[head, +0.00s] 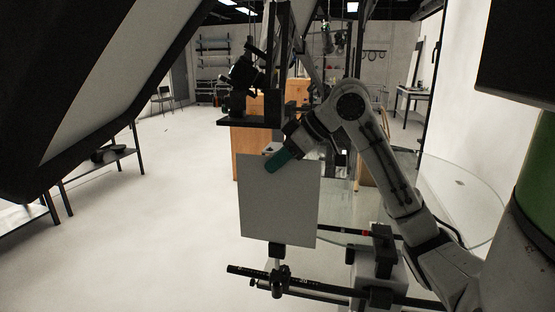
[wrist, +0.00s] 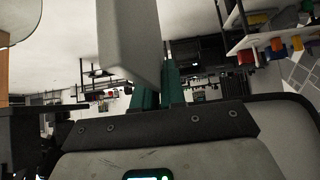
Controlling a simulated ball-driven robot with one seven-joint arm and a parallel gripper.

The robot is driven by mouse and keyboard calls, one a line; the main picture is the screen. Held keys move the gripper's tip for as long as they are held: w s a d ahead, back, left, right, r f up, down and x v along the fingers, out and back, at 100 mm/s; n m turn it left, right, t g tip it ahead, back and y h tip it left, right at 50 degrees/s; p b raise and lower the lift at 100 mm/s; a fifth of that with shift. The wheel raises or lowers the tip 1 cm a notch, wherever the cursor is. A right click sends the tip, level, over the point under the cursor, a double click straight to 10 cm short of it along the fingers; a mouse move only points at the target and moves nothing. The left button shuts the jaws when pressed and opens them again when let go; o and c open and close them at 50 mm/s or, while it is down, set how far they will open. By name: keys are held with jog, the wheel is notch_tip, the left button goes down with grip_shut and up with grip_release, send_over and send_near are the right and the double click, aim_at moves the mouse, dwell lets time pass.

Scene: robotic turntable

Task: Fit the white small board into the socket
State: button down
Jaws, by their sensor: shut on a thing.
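The white small board (head: 279,208) hangs upright, tilted slightly, in the middle of the head view. My gripper (head: 277,161), with teal fingers, is shut on its top edge. In the wrist view the board (wrist: 130,38) extends away from the teal fingers of my gripper (wrist: 156,88). A small black socket (head: 277,250) on a short post is at the board's lower edge, near its middle. I cannot tell whether the board's edge is inside the socket or just in front of or above it.
A black horizontal rail (head: 325,287) carries the post. A second black clamp block (head: 383,240) stands to the right, below my arm. A round glass table (head: 460,200) lies behind on the right. A dark camera rig (head: 245,85) stands behind the board. The floor at left is open.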

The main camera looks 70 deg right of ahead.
aim_at(311, 173)
jog(key=shift+f+b, duration=1.4)
jog(key=shift+f, duration=0.95)
jog(key=shift+f+b, duration=1.1)
jog(key=shift+f, duration=1.4)
dwell(0.4)
jog(key=c, duration=1.1)
grip_release()
jog(key=shift+r, duration=0.1)
jog(key=v, duration=1)
jog(key=shift+s+r, duration=0.25)
jog(key=shift+f, duration=0.1)
